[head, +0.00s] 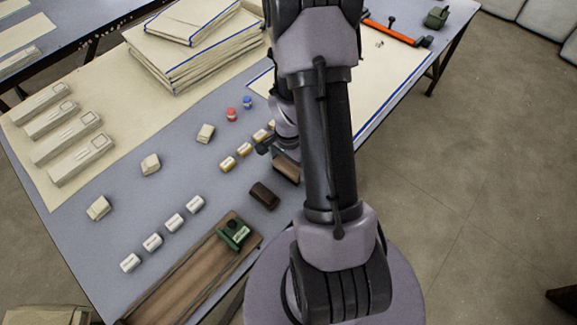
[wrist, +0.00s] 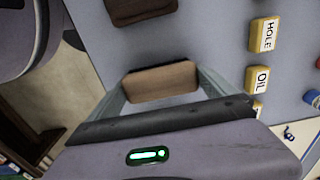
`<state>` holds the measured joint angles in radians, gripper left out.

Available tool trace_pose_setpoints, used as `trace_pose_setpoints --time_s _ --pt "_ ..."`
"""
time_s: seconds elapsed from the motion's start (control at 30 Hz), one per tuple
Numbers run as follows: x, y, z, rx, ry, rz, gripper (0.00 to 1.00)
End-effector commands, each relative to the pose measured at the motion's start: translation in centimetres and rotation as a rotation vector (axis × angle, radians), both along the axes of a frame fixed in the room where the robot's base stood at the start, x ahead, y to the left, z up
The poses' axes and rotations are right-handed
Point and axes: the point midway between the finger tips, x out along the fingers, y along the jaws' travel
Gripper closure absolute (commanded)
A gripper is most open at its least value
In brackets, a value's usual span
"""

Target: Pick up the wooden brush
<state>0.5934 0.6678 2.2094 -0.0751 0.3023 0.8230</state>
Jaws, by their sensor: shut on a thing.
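The wooden brush (wrist: 162,83) is a brown block between the two fingers of my gripper (wrist: 163,88) in the wrist view. My gripper is shut on it, one finger at each end. In the head view the brush (head: 287,169) shows partly beside my arm, near the table's front right, with my gripper (head: 274,152) at it. My arm hides part of it there. I cannot tell whether it touches the table. A darker brown block (head: 264,195) lies apart from it, nearer the front edge; it also shows at the top of the wrist view (wrist: 140,8).
Yellow-and-white labelled blocks (head: 228,163) lie just behind and left of my gripper. White labelled blocks (head: 173,222) line the front left. A wooden tray (head: 180,275) with a green object (head: 233,235) is at the front edge. Folded cloths (head: 190,55) are stacked at the back.

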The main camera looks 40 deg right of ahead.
Motion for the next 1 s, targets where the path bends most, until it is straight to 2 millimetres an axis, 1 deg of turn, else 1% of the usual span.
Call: trace_pose_setpoints --time_s 0.2,0.23,0.37,0.47,0.6,0.7,0.83,1.0 --pt "0.0 0.0 3.5 0.0 0.001 0.002 0.49" --pt "-0.3 -0.1 3.7 0.002 0.003 0.001 0.49" --pt "-3.2 -0.5 3.6 0.003 0.004 -0.002 0.49" --pt "-5.9 -0.9 3.9 0.004 0.005 -0.005 0.49" --pt "-10.3 -1.6 4.3 0.004 0.004 -0.007 0.49" --pt "-12.9 -2.0 4.5 0.003 0.004 -0.007 0.49" --pt "-15.0 -2.4 4.6 0.003 0.003 -0.004 0.49" --pt "-15.9 -2.5 4.6 0.001 0.002 0.0 0.49"
